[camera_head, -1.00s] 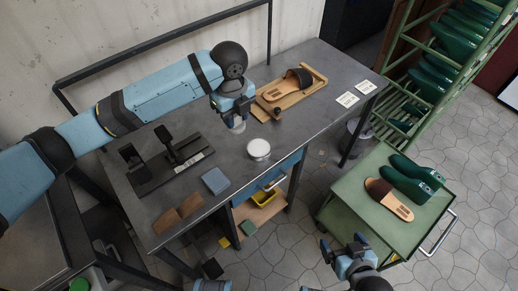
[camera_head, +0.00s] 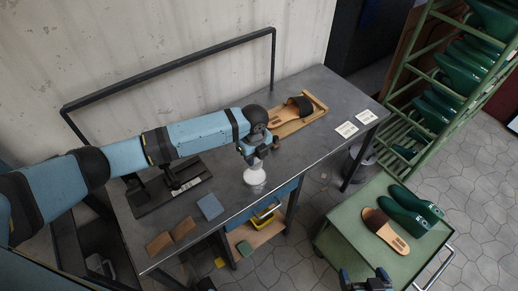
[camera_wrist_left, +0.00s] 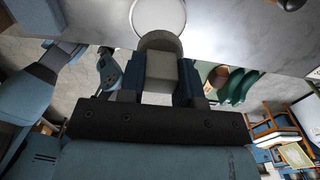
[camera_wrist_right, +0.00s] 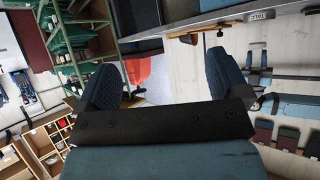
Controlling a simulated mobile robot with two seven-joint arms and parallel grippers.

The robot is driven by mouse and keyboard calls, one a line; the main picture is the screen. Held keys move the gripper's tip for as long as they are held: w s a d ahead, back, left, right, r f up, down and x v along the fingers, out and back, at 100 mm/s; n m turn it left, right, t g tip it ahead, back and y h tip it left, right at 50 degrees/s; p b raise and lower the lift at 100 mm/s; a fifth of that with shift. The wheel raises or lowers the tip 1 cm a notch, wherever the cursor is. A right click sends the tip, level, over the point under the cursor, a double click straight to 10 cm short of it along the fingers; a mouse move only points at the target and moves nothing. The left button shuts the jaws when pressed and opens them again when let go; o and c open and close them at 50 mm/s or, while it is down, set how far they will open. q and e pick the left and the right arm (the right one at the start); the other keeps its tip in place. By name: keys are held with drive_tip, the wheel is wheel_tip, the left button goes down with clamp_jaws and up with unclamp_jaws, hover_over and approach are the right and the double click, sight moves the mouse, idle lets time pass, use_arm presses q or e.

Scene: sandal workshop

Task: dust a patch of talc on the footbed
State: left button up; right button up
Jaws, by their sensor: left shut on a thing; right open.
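My left gripper (camera_head: 254,157) is shut on a puff with a pale block-like grip and rounded pad (camera_wrist_left: 160,62). It is directly above the round white talc dish (camera_head: 254,178) on the grey bench. The dish also shows in the left wrist view (camera_wrist_left: 158,15); I cannot tell whether the puff touches the talc. A sandal with a tan footbed (camera_head: 283,117) and dark strap lies in a wooden holder (camera_head: 318,114) at the bench's far right. My right gripper (camera_head: 368,283) is open and empty, low by the green cart. It also shows in the right wrist view (camera_wrist_right: 168,75).
A black stand (camera_head: 170,190), a blue-grey block (camera_head: 210,207) and brown pieces (camera_head: 170,237) are on the bench's left. White cards (camera_head: 347,129) lie at its right end. The green cart (camera_head: 345,225) carries another sandal (camera_head: 385,231) and green lasts (camera_head: 410,212).

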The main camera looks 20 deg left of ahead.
use_arm(q)
drive_tip(key=shift+f+b, duration=0.3)
drive_tip(key=shift+f, duration=0.2)
wheel_tip(320, 180, down, 4)
drive_tip(key=b, duration=0.3)
drive_tip(key=shift+r, duration=0.25)
drive_tip(key=shift+f+b, duration=0.5)
drive_tip(key=shift+b, duration=0.3)
drive_tip(key=shift+f, duration=0.4)
drive_tip(key=shift+f, duration=0.1)
drive_tip(key=shift+s+f+p, duration=0.1)
drive_tip(key=shift+p, duration=0.2)
idle(1.1)
idle(0.5)
